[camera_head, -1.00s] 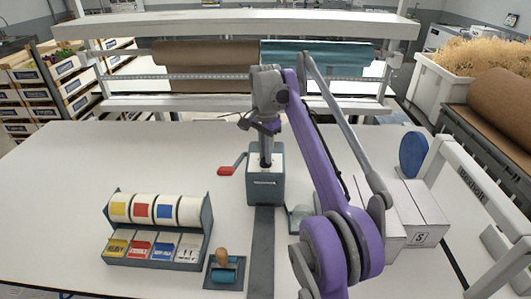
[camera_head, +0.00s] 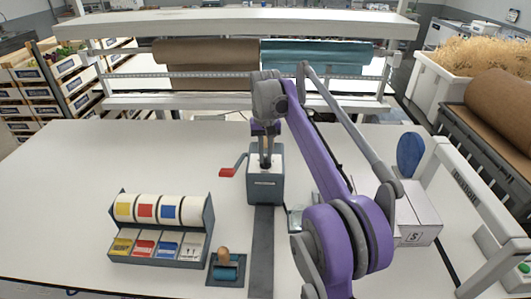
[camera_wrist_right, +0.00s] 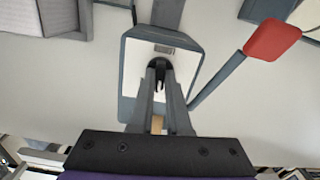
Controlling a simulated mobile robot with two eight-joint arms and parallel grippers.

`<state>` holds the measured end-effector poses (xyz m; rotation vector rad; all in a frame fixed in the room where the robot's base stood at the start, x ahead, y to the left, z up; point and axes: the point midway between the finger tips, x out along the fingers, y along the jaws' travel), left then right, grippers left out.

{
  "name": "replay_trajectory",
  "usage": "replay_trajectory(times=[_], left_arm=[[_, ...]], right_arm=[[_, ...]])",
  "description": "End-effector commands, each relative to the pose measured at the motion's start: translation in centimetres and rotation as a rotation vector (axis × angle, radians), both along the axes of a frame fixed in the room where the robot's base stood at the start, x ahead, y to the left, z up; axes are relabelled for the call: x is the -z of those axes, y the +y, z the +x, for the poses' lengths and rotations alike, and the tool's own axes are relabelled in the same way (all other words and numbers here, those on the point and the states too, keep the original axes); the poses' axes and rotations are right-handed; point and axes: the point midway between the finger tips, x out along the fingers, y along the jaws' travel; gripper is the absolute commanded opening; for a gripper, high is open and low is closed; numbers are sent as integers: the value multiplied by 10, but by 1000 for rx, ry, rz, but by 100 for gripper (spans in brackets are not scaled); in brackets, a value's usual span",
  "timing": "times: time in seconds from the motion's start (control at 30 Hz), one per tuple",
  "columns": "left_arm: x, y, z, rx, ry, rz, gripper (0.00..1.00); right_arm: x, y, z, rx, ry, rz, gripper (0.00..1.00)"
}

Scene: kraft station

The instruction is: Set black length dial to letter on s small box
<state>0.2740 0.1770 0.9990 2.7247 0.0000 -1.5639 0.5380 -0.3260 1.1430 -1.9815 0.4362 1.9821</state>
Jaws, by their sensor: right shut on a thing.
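The grey dispenser (camera_head: 265,188) stands upright in the middle of the table, with a crank and red handle (camera_head: 227,172) on its left. In the right wrist view its pale top (camera_wrist_right: 187,66) shows from above, with the black dial (camera_wrist_right: 159,63) on it. My right gripper (camera_head: 265,160) reaches down over the dispenser top. Its fingers, also in the right wrist view (camera_wrist_right: 160,88), are closed on the black dial. The dial's letters are too small to read. The small box marked S (camera_head: 413,237) stands at the right, partly behind my right arm. My left gripper is out of view.
A label dispenser with several coloured rolls (camera_head: 160,228) stands at the front left. A dark strip (camera_head: 261,250) runs forward from the dispenser. A blue disc (camera_head: 410,154) stands at the right. The left table area is clear.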

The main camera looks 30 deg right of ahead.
Motion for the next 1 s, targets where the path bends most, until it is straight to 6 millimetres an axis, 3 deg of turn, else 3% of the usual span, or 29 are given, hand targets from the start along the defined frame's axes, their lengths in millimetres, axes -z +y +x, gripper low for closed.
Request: replay_trajectory(times=[0.5,1.0], left_arm=[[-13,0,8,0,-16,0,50],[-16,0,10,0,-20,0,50]], right_arm=[[-1,0,0,-457,-2,-1,0],[-1,0,0,-671,-3,-1,0]])
